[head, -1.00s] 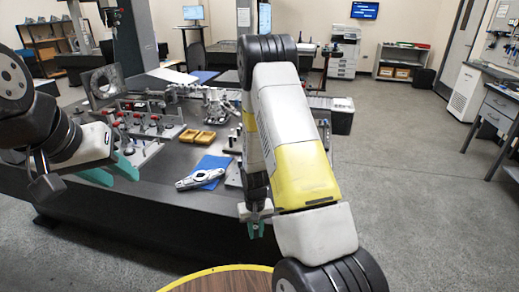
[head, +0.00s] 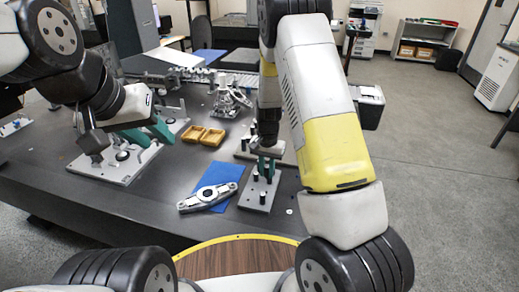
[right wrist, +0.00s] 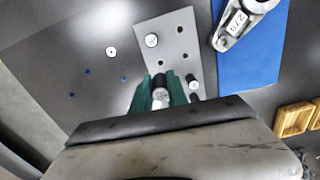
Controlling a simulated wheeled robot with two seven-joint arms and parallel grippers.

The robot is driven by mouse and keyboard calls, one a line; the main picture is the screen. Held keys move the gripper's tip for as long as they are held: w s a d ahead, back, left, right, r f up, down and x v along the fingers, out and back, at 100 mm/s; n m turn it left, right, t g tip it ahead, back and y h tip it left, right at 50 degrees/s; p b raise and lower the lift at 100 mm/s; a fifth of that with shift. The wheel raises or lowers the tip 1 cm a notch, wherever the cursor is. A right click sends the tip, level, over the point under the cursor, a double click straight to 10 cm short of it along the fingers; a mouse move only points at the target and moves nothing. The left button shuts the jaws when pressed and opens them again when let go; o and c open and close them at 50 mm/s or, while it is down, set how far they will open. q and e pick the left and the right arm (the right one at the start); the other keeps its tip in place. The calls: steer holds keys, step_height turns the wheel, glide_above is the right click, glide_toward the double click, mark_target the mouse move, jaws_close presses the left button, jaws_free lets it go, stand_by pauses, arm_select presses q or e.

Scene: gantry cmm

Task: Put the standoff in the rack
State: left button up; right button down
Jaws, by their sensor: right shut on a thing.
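My right gripper (head: 265,168) is shut on a standoff, a small post with a pale top (right wrist: 160,95) seen between the green fingers in the right wrist view. It is low over a grey plate (head: 256,204) with holes and several dark posts near the table's front edge. In the right wrist view the plate (right wrist: 176,48) shows open holes, a post at its far end and another just right of the fingers. The held standoff's lower end is hidden, so I cannot tell whether it touches the plate. My left gripper (head: 148,133) is open and empty above a fixture at left.
A silver bracket (head: 207,196) lies on a blue mat (head: 228,188) left of the plate. Yellow trays (head: 204,136) and a metal part (head: 231,97) stand farther back. Another plate with posts (head: 243,153) is behind my right gripper. A round wooden top (head: 235,258) is in front.

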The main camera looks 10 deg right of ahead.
steer(key=shift+w, duration=0.1)
glide_above(266, 187)
steer(key=s, duration=0.3)
steer(key=shift+a+f, duration=0.2)
steer(key=shift+f, duration=3.15)
steer(key=shift+s, duration=0.1)
steer(key=shift+f, duration=0.85)
steer(key=c, duration=1.2)
jaws_free()
steer(key=shift+r, duration=3.9)
